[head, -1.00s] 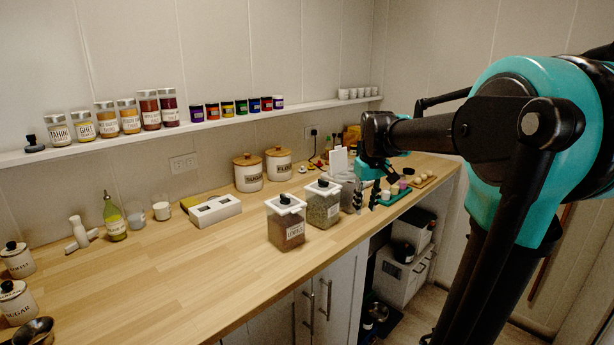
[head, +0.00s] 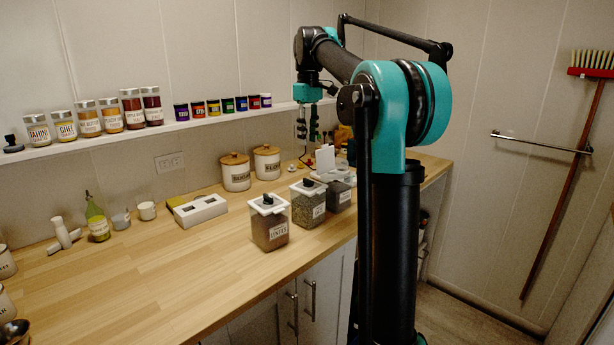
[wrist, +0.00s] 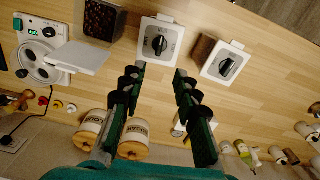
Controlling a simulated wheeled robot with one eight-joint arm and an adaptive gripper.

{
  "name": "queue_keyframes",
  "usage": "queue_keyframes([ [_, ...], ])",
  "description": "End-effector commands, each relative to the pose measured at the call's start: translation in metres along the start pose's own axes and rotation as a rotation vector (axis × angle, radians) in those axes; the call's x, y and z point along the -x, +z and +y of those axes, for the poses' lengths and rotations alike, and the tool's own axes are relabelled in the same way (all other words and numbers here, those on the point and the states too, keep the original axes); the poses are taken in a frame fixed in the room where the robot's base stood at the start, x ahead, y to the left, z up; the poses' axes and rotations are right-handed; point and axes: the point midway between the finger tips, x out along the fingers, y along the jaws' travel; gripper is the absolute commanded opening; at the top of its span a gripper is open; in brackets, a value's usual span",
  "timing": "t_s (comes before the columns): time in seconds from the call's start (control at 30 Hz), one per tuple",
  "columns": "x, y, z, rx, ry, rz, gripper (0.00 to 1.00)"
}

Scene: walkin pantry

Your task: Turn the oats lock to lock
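Clear canisters with white lids and black knobs stand on the counter. The front one (head: 270,225) holds brown contents and has a label that seems to read lentils. The middle one (head: 307,206) holds greenish-grey grains. Its label is too small to read, so I cannot tell if it is the oats. Its lid and black knob (wrist: 160,42) show top centre in the wrist view, just beyond the fingertips. My gripper (head: 307,130) is raised above the back of the counter, fingers pointing down. In the wrist view my gripper (wrist: 160,70) is open and empty, apart from the knob.
A darker canister (head: 339,196) stands behind the middle one, beside a white appliance (wrist: 40,50) with a dial. Two cream jars with wooden lids (head: 236,172) stand near the wall. A shelf (head: 90,139) holds spice jars.

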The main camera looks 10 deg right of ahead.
Motion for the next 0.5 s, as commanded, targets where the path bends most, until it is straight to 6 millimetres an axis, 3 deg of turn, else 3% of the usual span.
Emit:
queue_keyframes([
  [0.5,-0.102,0.0,0.0,-0.001,0.0,0.0,0.31],
])
